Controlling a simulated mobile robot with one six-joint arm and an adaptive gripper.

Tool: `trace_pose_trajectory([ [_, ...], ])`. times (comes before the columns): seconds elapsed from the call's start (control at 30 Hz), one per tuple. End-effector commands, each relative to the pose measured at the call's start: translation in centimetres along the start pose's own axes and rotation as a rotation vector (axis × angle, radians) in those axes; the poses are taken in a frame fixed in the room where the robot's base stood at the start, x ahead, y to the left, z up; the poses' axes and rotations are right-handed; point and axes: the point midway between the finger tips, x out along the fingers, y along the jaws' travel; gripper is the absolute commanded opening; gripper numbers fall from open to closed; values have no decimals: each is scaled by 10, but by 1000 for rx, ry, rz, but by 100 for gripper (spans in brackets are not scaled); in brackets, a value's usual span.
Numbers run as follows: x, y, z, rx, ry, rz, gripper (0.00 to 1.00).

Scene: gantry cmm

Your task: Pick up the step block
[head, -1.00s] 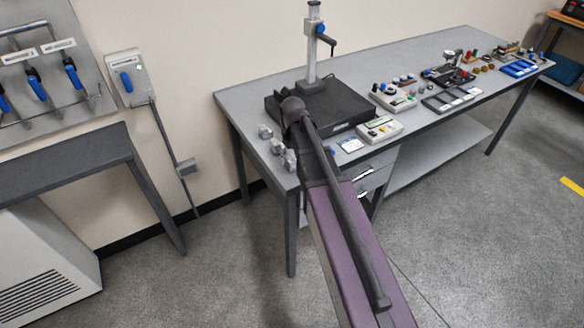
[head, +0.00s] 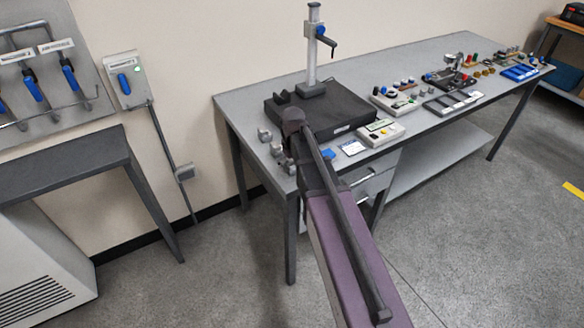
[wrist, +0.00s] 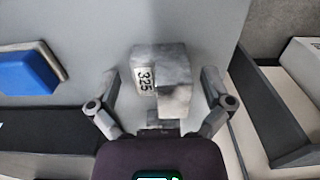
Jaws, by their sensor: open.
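The step block (wrist: 173,72) is a grey, mottled metal block with a stepped outline and a white label reading 325, in the middle of the wrist view. My gripper (wrist: 159,78) is open, one finger to the left of the block and one to the right, with visible gaps on both sides. How deep the fingertips reach beside the block is hard to tell. In the head view the block at the table's left front corner is largely hidden by my arm.
Small grey blocks (head: 265,135) stand on the left end of the grey table (head: 238,102). A black base (head: 345,108) carries a measuring stand (head: 312,50). A blue item (wrist: 25,72) lies left in the wrist view. Instruments line the table to the right.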

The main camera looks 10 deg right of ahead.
Motion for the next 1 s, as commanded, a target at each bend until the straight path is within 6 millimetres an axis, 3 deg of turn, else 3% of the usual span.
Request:
trace_pose_trajectory([
  [0.1, 0, 0, 0, 0, 0, 0, 100],
  [0.13, 0, 0, 0, 0, 0, 0, 94],
  [0.43, 0, 0, 0, 0, 0, 0, 5],
  [1.0, -8, 1, 0, 1, 0, 0, 5],
])
